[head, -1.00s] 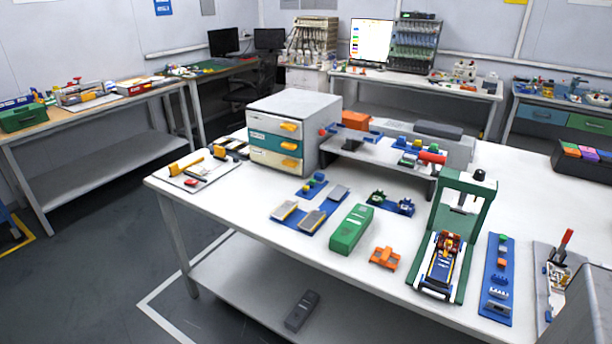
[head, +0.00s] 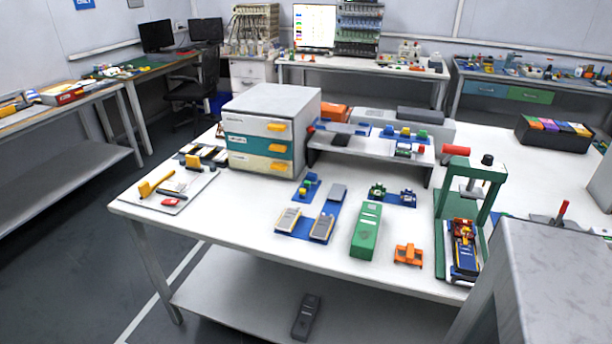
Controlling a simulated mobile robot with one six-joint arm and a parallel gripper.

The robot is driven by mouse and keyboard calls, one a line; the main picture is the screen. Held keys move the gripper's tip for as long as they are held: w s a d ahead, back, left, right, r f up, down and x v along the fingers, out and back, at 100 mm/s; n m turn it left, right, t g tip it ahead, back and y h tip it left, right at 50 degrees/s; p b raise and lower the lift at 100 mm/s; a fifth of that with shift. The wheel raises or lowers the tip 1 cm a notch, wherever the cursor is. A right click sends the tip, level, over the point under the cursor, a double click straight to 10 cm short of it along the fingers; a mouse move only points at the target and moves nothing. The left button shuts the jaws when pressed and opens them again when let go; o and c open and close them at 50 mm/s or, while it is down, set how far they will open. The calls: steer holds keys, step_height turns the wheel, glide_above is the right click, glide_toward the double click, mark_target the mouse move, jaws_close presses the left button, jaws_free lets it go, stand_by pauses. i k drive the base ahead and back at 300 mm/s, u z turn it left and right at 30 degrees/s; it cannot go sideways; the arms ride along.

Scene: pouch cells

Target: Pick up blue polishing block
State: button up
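No block can be singled out for certain as the blue polishing block; the candidates are small. A little blue block (head: 389,130) stands beside a yellow and a green one on the low grey shelf at the back of the white table. Small blue and green pieces (head: 311,180) sit on a blue mat in front of the drawer unit. My gripper is not in view, so its state does not show. A large grey form at the lower right, possibly part of my own body, hides the right end of the table.
The white table (head: 213,224) carries a drawer unit (head: 240,142), a green box (head: 366,231), an orange fixture (head: 408,255) and a green press frame (head: 441,232). A dark handset (head: 306,316) lies on the lower shelf. The floor at left is clear.

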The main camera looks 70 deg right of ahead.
mark_target(312, 177)
steer(key=z, duration=0.55)
steer(key=i, duration=0.9)
steer(key=z, duration=0.5)
